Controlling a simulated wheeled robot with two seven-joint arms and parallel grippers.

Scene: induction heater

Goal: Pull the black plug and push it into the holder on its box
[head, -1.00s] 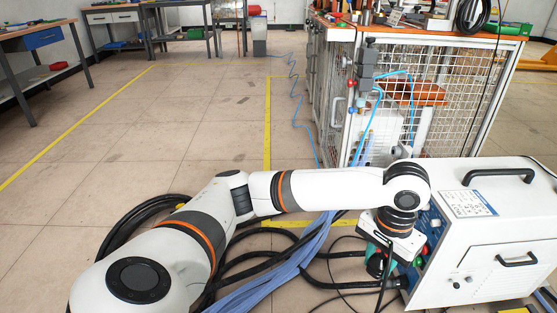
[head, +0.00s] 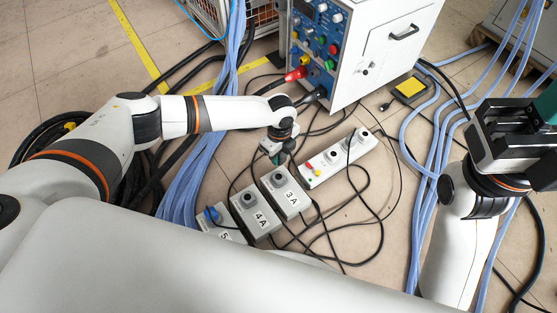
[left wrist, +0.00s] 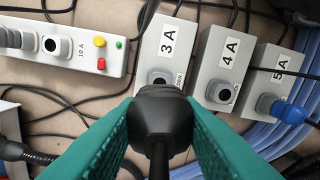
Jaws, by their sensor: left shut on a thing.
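In the left wrist view my left gripper (left wrist: 158,130) has its teal fingers shut on the black plug (left wrist: 158,112), whose cord runs down toward the camera. The plug is just short of the round holder (left wrist: 160,77) on the grey 3A box (left wrist: 167,40) and hides that box's near end; I cannot tell whether they touch. In the head view my left gripper (head: 284,152) is above the far end of the 3A box (head: 291,198), and the plug is hard to make out. My right gripper (head: 545,105) is at the right edge, its fingertips not clear.
The 4A box (head: 255,214) and the 5A box with a blue plug (head: 211,214) stand beside it. A white power strip (head: 338,158) lies to the right. The white cabinet (head: 385,50) stands behind. Black cables and blue hoses (head: 200,170) cover much of the floor.

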